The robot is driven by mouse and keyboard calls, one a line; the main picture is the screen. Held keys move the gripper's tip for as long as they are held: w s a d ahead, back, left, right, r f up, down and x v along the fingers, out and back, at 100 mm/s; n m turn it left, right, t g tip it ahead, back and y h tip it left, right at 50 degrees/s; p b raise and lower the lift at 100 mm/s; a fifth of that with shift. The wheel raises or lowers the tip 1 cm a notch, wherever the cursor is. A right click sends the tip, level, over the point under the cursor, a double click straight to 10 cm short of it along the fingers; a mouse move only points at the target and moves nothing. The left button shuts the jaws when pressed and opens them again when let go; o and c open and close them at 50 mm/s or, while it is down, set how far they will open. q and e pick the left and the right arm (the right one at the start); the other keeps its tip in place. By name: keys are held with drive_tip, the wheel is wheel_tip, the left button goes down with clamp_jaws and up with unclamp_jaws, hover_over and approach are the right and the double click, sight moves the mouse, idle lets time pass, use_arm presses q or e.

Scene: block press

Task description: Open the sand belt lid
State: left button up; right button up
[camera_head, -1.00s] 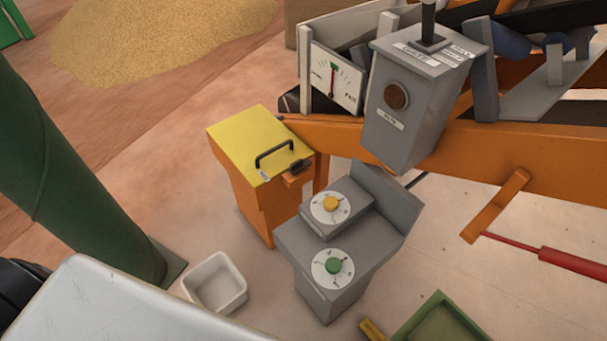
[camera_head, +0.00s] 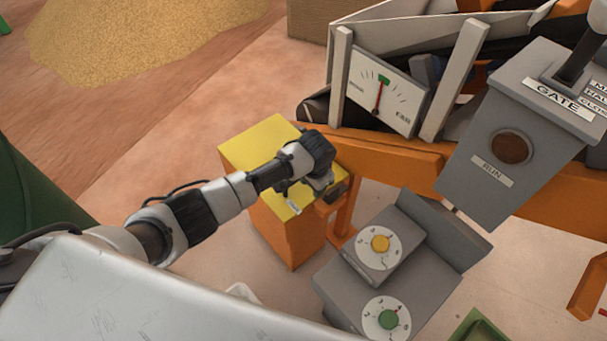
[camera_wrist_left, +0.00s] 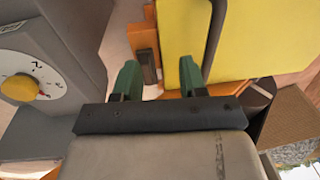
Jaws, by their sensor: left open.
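The yellow lid (camera_head: 250,147) lies shut on top of the orange box (camera_head: 290,238). My left gripper (camera_head: 322,184) is over the lid's right edge and hides most of the dark handle. In the left wrist view, the lid (camera_wrist_left: 248,40) fills the upper right and the dark handle (camera_wrist_left: 214,38) runs along it. A small dark latch (camera_wrist_left: 148,66) on the orange front edge shows between the green fingers of my open left gripper (camera_wrist_left: 159,78). I cannot tell whether they touch anything. The latch (camera_head: 336,192) also shows beside the gripper in the head view. My right gripper is out of view.
A grey control stand (camera_head: 345,285) with yellow and green dials is close to the right of the box. A grey gate box (camera_head: 520,110) and a gauge (camera_head: 388,90) stand behind on the orange frame. A sand pile (camera_head: 130,35) lies at the back left.

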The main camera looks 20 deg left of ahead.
use_arm(q)
drive_tip(key=w+a+r+y, duration=0.1)
drive_tip(key=w+a+r, duration=0.2)
drive_tip(key=w+r, duration=0.25)
drive_tip(key=f+b, duration=0.1)
drive_tip(key=f, duration=0.2)
drive_tip(key=a+f+b, duration=0.1)
drive_tip(key=f, duration=0.2)
drive_tip(key=f+b, duration=0.1)
drive_tip(key=f, duration=0.3)
drive_tip(key=shift+w+a, duration=0.35)
drive_tip(key=shift+a, duration=0.05)
clamp_jaws()
